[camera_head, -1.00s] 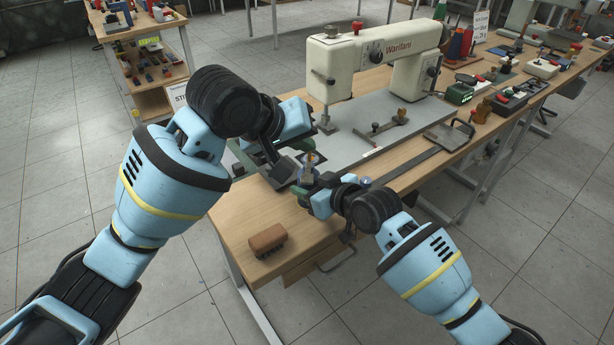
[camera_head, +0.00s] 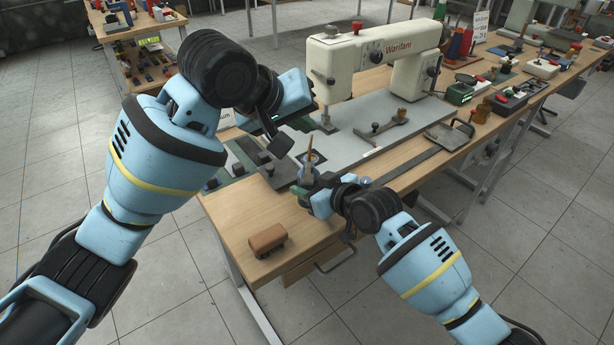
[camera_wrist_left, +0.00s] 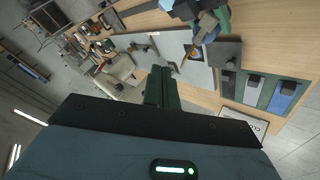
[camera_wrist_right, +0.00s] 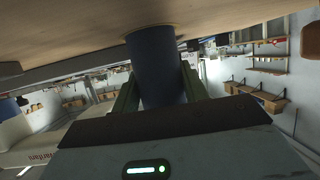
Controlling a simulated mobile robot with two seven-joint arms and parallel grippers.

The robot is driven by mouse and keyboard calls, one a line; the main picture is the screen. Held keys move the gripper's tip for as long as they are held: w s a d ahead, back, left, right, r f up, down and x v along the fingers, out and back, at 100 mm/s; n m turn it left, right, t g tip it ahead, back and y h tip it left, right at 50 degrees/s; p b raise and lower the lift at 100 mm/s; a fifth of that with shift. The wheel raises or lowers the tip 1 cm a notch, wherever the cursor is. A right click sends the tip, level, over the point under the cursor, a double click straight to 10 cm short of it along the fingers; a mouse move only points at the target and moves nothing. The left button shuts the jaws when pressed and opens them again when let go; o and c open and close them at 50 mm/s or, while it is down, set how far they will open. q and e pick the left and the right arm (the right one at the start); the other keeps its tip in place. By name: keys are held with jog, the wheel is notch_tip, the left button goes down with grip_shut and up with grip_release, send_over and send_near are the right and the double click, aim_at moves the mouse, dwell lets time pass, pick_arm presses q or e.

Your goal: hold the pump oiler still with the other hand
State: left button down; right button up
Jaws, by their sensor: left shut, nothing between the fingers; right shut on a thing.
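The pump oiler (camera_head: 308,174), a small bluish can with a thin brass-coloured spout, stands upright near the front edge of the sewing bench. My right gripper (camera_head: 307,192) is shut around its body from the near side. In the right wrist view the dark blue can (camera_wrist_right: 155,65) sits between the two fingers. My left gripper (camera_head: 304,123) is above and behind the oiler, apart from it. In the left wrist view its fingers (camera_wrist_left: 162,83) are together and empty, and the oiler's spout (camera_wrist_left: 207,33) shows near the top.
A cream sewing machine (camera_head: 375,48) stands behind on a grey plate (camera_head: 350,150). A brown brush-like block (camera_head: 267,240) lies at the bench's front left corner. A dark flat tray (camera_head: 449,136) and a brass-knobbed tool (camera_head: 385,126) lie to the right. Wood near the block is clear.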

aim_at(305, 180)
pick_arm(q)
jog(key=shift+f, duration=0.15)
jog(key=shift+s+f, duration=0.1)
jog(key=shift+f, duration=4.2)
jog(key=shift+f, duration=0.15)
jog(key=shift+f, duration=0.3)
jog(key=shift+s+f, duration=0.1)
jog(key=shift+f, duration=1.25)
dwell(0.4)
jog(key=shift+r, duration=1.7)
